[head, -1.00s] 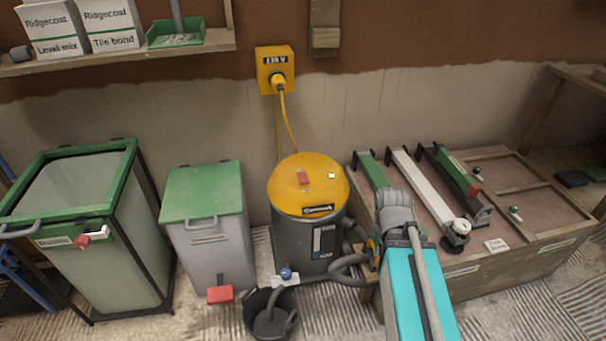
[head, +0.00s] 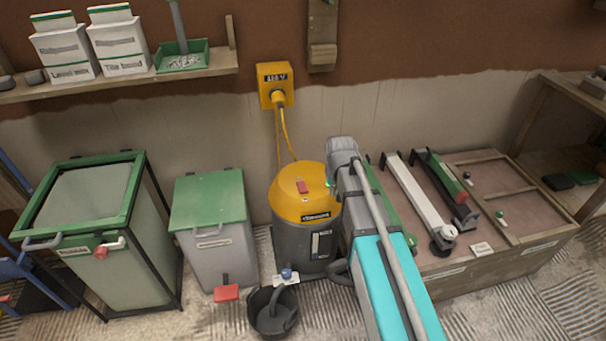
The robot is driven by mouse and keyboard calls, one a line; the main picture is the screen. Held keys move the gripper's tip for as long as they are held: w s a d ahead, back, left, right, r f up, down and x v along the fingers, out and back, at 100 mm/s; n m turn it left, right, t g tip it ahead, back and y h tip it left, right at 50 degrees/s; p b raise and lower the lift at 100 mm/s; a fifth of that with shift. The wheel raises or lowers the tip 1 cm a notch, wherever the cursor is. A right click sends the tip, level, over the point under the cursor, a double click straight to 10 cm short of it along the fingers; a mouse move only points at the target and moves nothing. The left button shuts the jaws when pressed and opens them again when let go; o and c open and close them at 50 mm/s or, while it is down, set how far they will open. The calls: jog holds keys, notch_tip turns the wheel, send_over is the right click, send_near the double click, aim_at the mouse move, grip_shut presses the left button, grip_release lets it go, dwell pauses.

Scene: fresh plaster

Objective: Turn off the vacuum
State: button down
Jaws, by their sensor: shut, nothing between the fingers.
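The vacuum (head: 292,240) stands on the floor by the wall, with a yellow lid and a dark grey drum. A red switch (head: 302,187) sits on top of its lid. A small green-lit spot (head: 330,184) shows at the lid's right side. My gripper (head: 334,188) is at the lid's right edge, to the right of the red switch and apart from it. It is shut and empty. My wrist and arm hide much of the fingers and the vacuum's right side. I cannot tell whether the gripper touches the lid.
A yellow 230 V socket box (head: 276,86) on the wall holds the vacuum's plug and cable. A green-lidded bin (head: 210,235) and a green-framed cabinet (head: 100,235) stand left. A black bucket (head: 272,311) is in front. A wooden bench (head: 500,255) with tools is right.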

jog(key=w+a+r+n+p, duration=0.1)
jog(key=w+a+r+p, duration=0.3)
jog(key=a, duration=0.5)
jog(key=w+r, duration=0.2)
jog(key=w, duration=0.1)
jog(key=shift+w+a+r+t+y+p, duration=0.25)
jog(key=shift+w+a+t+y+p, duration=0.05)
jog(key=shift+a+t+p, duration=0.1)
jog(key=shift+d+f, duration=0.1)
jog(key=shift+f, duration=0.1)
jog(key=b, duration=1)
send_over(303, 189)
jog(key=x, duration=0.3)
jog(key=s+x, duration=0.1)
jog(key=x, duration=0.5)
jog(key=shift+s+d+f, duration=0.3)
jog(key=shift+d+f, duration=0.05)
jog(key=shift+f, duration=0.15)
jog(key=shift+s+f+b, duration=0.15)
jog(key=shift+f+b, duration=0.75)
jog(key=shift+b, duration=0.05)
jog(key=shift+s+f+b, duration=0.15)
jog(key=shift+f+b, duration=0.7)
jog(key=shift+b, duration=0.1)
